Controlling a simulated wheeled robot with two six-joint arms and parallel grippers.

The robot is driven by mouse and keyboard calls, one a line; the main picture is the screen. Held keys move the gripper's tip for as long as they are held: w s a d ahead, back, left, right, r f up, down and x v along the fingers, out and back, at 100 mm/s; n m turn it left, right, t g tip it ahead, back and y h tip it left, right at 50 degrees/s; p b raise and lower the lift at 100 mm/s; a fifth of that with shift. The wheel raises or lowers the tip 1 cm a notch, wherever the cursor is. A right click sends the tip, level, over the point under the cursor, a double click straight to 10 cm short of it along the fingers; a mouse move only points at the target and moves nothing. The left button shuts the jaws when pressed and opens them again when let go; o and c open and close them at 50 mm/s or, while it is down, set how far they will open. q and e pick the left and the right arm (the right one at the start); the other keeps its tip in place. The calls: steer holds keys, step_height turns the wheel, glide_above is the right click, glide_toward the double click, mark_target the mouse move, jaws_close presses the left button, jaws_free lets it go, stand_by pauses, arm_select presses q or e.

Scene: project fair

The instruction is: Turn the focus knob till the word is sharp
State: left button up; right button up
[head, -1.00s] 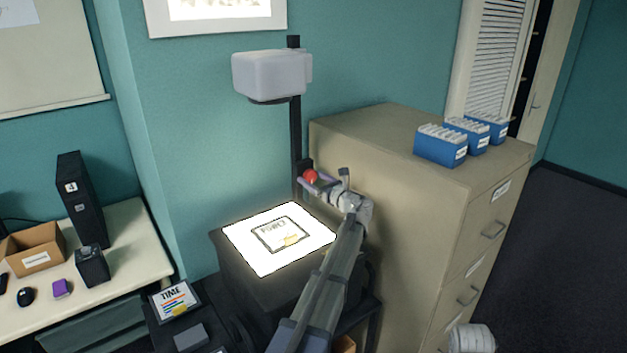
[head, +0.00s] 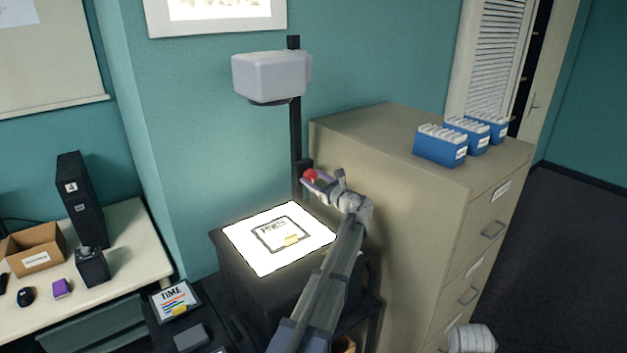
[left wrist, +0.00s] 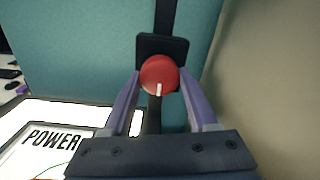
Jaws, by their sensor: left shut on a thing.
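The red focus knob (head: 310,174) sits on the black post of the overhead projector (head: 296,130). My left gripper (head: 315,181) is shut on the knob, one finger on each side. In the left wrist view the knob (left wrist: 159,73) faces me, its white mark pointing almost straight down. A framed sheet (head: 282,234) lies on the lit stage and reads POWER in the left wrist view. The projected picture (head: 215,8) on the wall is cut off by the top edge. Its visible part looks blurred, and the word cannot be read.
A beige filing cabinet (head: 400,150) stands close to the right of the projector, with several blue file boxes (head: 440,147) on top. A desk (head: 130,235) with a cardboard box (head: 35,252) is at the left. A TIME sheet (head: 174,300) lies left of the projector.

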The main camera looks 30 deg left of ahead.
arm_select(q)
steer(key=n, duration=0.3)
stand_by(0.4)
steer(key=o, duration=1.4)
steer(key=v, duration=0.7)
steer(key=shift+s+d, duration=0.15)
steer(key=shift+d, duration=0.2)
